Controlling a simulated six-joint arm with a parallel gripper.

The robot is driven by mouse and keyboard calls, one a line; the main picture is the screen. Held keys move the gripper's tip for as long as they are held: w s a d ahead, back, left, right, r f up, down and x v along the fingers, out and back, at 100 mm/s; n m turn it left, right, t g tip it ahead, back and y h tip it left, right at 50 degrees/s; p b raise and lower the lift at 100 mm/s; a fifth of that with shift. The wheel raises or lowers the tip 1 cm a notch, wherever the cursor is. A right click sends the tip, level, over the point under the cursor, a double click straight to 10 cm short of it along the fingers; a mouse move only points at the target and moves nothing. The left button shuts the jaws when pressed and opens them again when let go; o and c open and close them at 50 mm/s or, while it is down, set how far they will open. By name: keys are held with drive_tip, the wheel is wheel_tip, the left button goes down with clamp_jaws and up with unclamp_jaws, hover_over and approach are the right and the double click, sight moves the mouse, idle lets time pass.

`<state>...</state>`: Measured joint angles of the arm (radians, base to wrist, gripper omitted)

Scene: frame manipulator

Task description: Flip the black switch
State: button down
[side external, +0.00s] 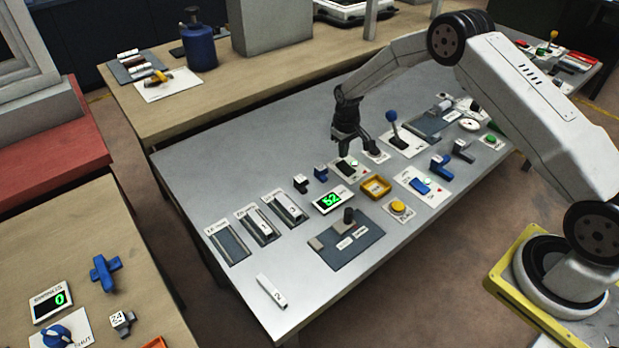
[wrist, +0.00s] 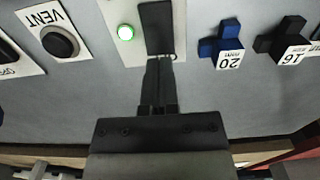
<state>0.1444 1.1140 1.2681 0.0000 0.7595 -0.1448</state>
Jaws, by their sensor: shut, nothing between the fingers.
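The black switch (wrist: 155,28) is a dark rocker on a white plate at the top middle of the wrist view. A lit green lamp (wrist: 125,32) sits on the plate to its left. The switch (side external: 344,168) also shows in the side view, just below my gripper. My gripper (wrist: 162,62) is shut and empty, its fingertips pointing at the near end of the switch. In the side view my gripper (side external: 351,146) points down over the panel, beside the switch. I cannot tell whether the fingertips touch the switch.
A VENT button (wrist: 58,42) lies left of the switch; a blue 20 mm block (wrist: 228,45) and a black 16 mm block (wrist: 285,42) lie to its right. A blue-knobbed lever (side external: 393,118), a yellow tray (side external: 376,187) and a display reading 52 (side external: 331,200) stand nearby.

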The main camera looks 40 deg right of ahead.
sight(343, 164)
drive_tip(key=shift+f, duration=1.55)
idle(1.9)
drive_tip(key=shift+r, duration=3.55)
drive_tip(key=shift+r, duration=0.1)
